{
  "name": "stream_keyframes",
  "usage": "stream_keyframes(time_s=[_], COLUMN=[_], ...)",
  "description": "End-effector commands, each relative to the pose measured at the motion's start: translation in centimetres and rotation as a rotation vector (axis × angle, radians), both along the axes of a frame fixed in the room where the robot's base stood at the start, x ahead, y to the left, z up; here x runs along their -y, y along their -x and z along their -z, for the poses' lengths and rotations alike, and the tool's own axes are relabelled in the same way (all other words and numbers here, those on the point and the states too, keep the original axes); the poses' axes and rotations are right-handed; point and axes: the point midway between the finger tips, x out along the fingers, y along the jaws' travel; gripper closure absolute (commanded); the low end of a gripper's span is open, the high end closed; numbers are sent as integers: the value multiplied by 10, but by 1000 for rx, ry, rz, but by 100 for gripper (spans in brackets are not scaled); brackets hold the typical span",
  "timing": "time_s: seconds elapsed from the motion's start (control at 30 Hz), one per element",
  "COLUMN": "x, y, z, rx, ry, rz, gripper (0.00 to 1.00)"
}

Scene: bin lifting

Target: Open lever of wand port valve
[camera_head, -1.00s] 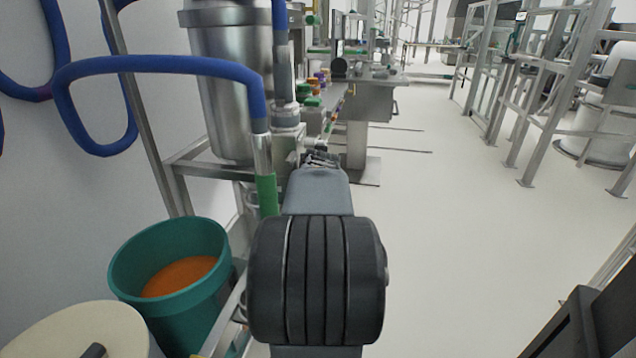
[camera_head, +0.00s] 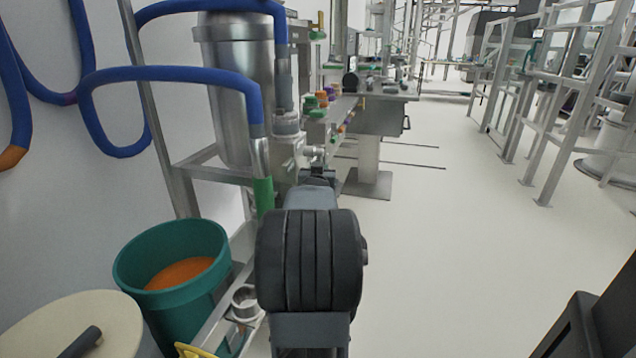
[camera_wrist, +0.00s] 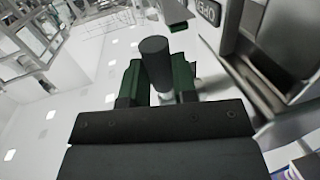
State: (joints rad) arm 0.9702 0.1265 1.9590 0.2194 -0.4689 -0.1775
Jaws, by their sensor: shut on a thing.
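In the wrist view, my gripper (camera_wrist: 158,78) has its green-sided fingers closed around a dark cylindrical grip, the lever handle (camera_wrist: 155,52), which sticks up between them. A pale metal part shows just below the handle. In the head view, my gripper (camera_head: 318,172) is at the far end of my arm, close to a silver valve fitting (camera_head: 314,152) on the side of the steel frame. My arm hides part of this area, and the lever is too small to make out there.
A steel tank (camera_head: 240,95) and blue hoses (camera_head: 170,75) stand at the left. A teal bucket (camera_head: 175,235) with orange contents is at lower left. A steel bench (camera_head: 385,97) is farther back. The pale floor (camera_head: 450,240) at right is clear.

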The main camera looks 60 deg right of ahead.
Motion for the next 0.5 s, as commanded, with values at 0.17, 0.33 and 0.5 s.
stream_keyframes(time_s=[0.17, 0.33, 0.5], x=[2, 3, 3], y=[-1, -1, -1], z=[5, 3, 2], rx=[14, 20, 19], ry=[45, 65, 70], rz=[-2, -1, -1], gripper=[100, 100, 100])
